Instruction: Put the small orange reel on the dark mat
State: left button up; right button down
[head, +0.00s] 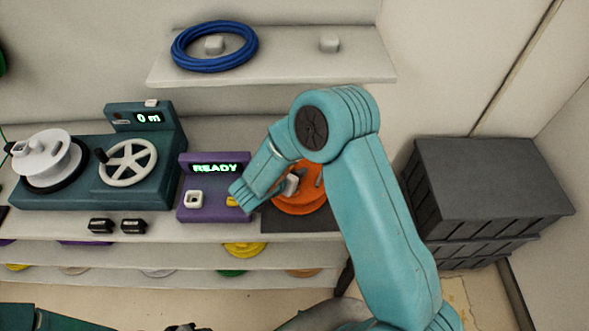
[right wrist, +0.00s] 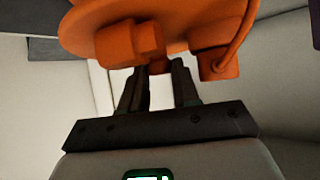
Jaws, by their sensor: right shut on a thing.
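The small orange reel (head: 300,203) is in front of or over the dark mat (head: 290,224) in the head view, partly hidden behind my right arm. I cannot tell whether it touches the mat. In the right wrist view the orange reel (right wrist: 165,30) fills the top, with its blocky orange parts close to the fingers. My right gripper (right wrist: 163,72) is shut on the reel. Its fingers are mostly hidden in the head view. Part of my left arm shows at the bottom left, but its jaws are not clear.
A purple box (head: 214,168) reading READY stands left of the mat. Further left is a teal winder (head: 150,190) with a white wheel and reel. Blue cable (head: 183,62) lies on the upper shelf (head: 290,72). Dark crates (head: 480,175) are stacked at right. Reels lie on lower shelves.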

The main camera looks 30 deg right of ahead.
jog(key=shift+f, duration=0.1)
jog(key=c, duration=0.8)
grip_release()
jog(key=shift+r, duration=0.2)
jog(key=shift+a+r, duration=0.15)
jog(key=shift+a, duration=0.25)
jog(key=b+v, duration=0.1)
jog(key=v, duration=1)
jog(key=shift+s+r, duration=0.1)
jog(key=shift+s, duration=0.1)
jog(key=shift+a, duration=0.1)
